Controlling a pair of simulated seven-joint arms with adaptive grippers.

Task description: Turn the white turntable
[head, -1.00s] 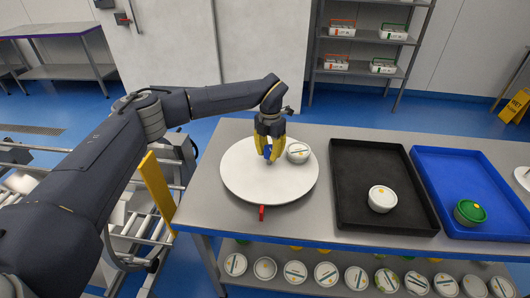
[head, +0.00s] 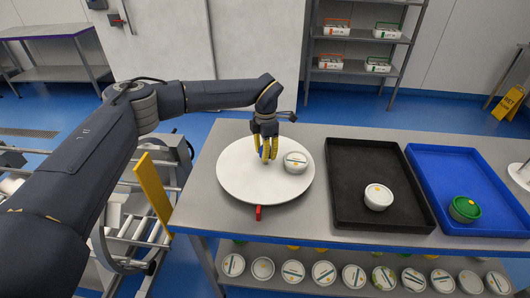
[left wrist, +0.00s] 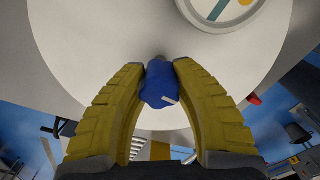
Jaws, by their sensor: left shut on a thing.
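The white turntable (head: 245,185) is a round disc on the grey table. In the head view my left gripper (head: 265,157) points down at its far part. In the left wrist view the gripper's yellow fingers (left wrist: 160,80) are shut on a blue knob (left wrist: 157,92) on the disc. The knob is mostly hidden by the fingers in the head view. A white-lidded tub (head: 296,162) stands on the disc, just right of the gripper; its lid (left wrist: 218,8) shows at the wrist view's top edge. My right gripper is not in view.
A red marker (head: 258,213) sits at the turntable's front edge. To the right are a black tray (head: 350,205) with a white tub (head: 378,197) and a blue tray (head: 440,170) with a green-lidded tub (head: 464,209). Several tubs line the shelf below.

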